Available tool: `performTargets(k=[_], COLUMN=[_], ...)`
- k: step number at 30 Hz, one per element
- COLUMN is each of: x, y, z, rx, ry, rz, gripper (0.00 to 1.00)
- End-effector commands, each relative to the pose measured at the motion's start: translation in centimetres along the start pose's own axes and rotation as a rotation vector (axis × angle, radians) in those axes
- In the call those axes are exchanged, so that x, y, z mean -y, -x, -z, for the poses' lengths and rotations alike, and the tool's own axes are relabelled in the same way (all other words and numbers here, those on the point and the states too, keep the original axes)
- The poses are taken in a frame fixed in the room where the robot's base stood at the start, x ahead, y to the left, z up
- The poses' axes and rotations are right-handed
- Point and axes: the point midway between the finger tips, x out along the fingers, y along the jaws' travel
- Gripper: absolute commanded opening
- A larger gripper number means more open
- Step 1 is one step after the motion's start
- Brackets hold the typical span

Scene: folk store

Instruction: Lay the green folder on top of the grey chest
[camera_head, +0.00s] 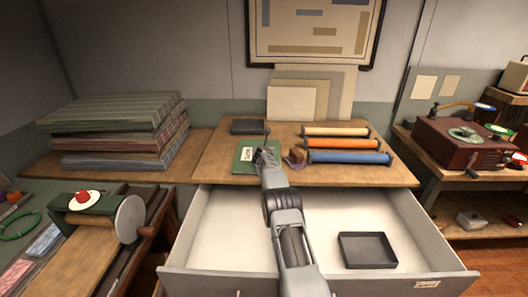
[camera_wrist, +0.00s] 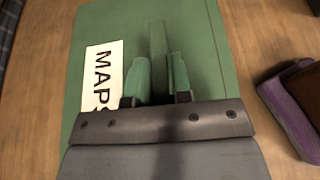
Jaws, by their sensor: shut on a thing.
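The green folder (camera_head: 242,166) with a white MAPS label is on or just above the wooden top (camera_head: 222,172) over an open drawer. In the wrist view the folder (camera_wrist: 205,50) lies flat beneath my gripper (camera_wrist: 158,78), whose fingers are shut on a raised green ridge in its middle. In the head view my gripper (camera_head: 265,154) covers the folder's right part. The grey chest seems to be the body under the wooden top; its grey drawer front (camera_head: 205,284) is pulled out. I cannot tell whether the folder touches the wood.
A purple and brown block (camera_head: 296,158) stands right of the folder, and a dark flat box (camera_head: 249,127) behind it. Several coloured rollers (camera_head: 345,143) lie on the right. Stacked striped cloths (camera_head: 115,135) stand left. A black tray (camera_head: 367,250) sits in the drawer.

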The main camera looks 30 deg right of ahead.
Motion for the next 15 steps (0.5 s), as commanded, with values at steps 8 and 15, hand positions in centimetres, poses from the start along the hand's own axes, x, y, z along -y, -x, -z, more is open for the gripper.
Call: performTargets(k=[8, 15], x=[0.0, 0.01], y=[-0.1, -0.09], z=[0.25, 0.23], rx=[0.0, 0.0], ry=[0.0, 0.0], rz=[0.0, 0.0], gripper=[0.29, 0.45])
